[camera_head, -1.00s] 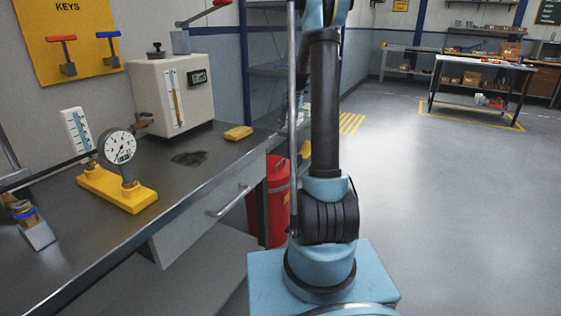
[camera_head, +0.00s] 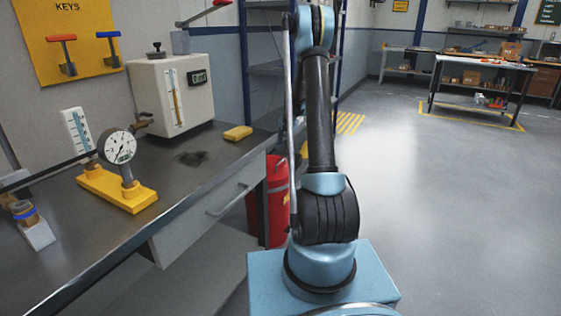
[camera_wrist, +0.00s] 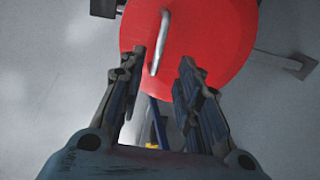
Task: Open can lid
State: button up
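The red can (camera_head: 270,200) stands on the floor beside the bench, partly hidden behind my arm in the head view. In the wrist view its round red lid (camera_wrist: 215,35) fills the top middle and looks closed. A pale bar handle (camera_wrist: 162,42) shows on the lid. My gripper (camera_wrist: 163,58) is open, with its two fingers apart and nothing held between them. The handle lies in line with the gap between the fingertips, and I cannot tell how far below them it is. My gripper is not seen in the head view.
The steel bench (camera_head: 150,235) with its drawer (camera_head: 205,210) stands left of the can. It carries a gauge on a yellow base (camera_head: 118,190) and a white box (camera_head: 172,95). A dark pedal-like piece (camera_wrist: 298,65) sticks out beside the can. Floor (camera_head: 460,210) at right is clear.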

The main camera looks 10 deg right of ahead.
aim_at(281, 161)
jog(key=f, duration=0.2)
jog(key=a+f, duration=0.1)
jog(key=f, duration=0.2)
jog(key=w+f, duration=0.1)
jog(key=f, duration=0.2)
jog(key=shift+a+f, duration=0.1)
jog(key=shift+a, duration=0.1)
grip_shut()
